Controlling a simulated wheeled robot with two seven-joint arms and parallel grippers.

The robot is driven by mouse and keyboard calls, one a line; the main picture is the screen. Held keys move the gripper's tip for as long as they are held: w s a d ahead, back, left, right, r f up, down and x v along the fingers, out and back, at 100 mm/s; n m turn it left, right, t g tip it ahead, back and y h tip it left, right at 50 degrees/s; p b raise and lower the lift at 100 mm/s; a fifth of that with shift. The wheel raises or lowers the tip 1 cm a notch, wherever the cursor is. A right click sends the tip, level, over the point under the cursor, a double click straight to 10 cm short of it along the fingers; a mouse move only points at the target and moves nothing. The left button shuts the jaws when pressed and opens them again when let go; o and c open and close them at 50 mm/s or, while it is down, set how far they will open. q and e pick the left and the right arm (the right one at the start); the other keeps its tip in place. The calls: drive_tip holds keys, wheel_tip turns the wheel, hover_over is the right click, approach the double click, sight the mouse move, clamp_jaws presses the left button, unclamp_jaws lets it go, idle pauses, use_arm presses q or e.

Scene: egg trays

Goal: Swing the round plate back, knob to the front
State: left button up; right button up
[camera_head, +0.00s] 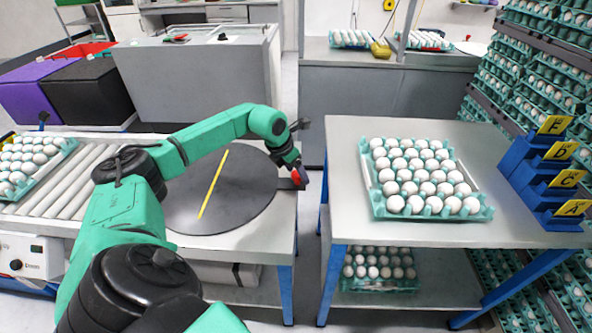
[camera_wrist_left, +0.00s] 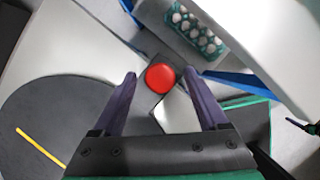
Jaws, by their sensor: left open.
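The round plate (camera_head: 240,195) is dark grey with a yellow stripe and lies flat on the light table. In the left wrist view the plate (camera_wrist_left: 45,125) fills the lower left. The red knob (camera_wrist_left: 160,78) sits on a dark tab. In the head view the knob (camera_head: 297,177) is at the plate's right side, partly hidden by my gripper. My left gripper (camera_head: 294,168) is over the knob. In the left wrist view its open fingers (camera_wrist_left: 160,76) stand on either side of the knob, with gaps. My right gripper is not in view.
A roller conveyor (camera_head: 85,175) with an egg tray stands left of the plate. Right of a gap, another table (camera_head: 345,150) holds a teal egg tray (camera_head: 480,213) and blue lettered steps (camera_head: 540,185). Egg racks (camera_head: 540,75) rise at the far right.

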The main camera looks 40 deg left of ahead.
use_arm(q)
clamp_jaws()
idle(1.4)
